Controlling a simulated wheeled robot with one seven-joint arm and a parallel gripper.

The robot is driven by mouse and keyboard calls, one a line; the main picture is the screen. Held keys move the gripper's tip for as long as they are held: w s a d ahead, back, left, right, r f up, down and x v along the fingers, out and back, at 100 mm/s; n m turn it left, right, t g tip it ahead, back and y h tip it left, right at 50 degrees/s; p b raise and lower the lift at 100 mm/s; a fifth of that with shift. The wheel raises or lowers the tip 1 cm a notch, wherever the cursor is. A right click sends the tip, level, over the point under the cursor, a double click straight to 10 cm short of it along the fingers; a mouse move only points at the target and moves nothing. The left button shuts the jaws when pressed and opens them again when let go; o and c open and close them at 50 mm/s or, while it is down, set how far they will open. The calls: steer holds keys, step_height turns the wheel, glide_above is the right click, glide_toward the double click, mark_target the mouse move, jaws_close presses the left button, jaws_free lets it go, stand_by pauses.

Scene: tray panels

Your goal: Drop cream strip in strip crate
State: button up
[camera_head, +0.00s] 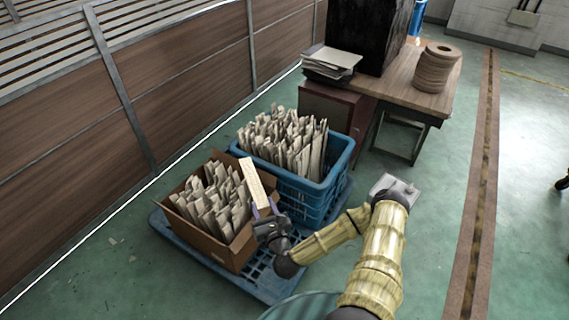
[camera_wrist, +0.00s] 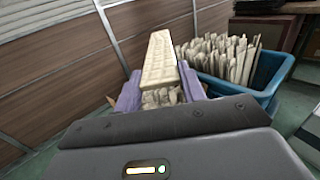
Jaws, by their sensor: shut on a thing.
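The cream strip (camera_head: 253,180) is held upright, leaning a little to the left, in the head view. My gripper (camera_head: 264,209) is shut on its lower end. The strip (camera_wrist: 160,62) also shows between my purple fingers (camera_wrist: 160,92) in the wrist view. A blue plastic crate (camera_head: 318,196) full of upright cream strips stands behind and to the right of my gripper. A brown cardboard box (camera_head: 207,245), also full of cream strips, stands to the left. The held strip appears above the right side of the cardboard box; its exact height is unclear.
Both containers stand on a blue pallet (camera_head: 262,274). A panelled wall (camera_head: 195,80) runs along the left. Green floor is free at right.

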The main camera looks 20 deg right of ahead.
stand_by(0.4)
steer(key=s+f, duration=0.4)
steer(key=f, duration=0.1)
steer(key=shift+s+f, duration=0.2)
steer(key=shift+f, duration=0.05)
steer(key=shift+d, duration=0.1)
stand_by(0.5)
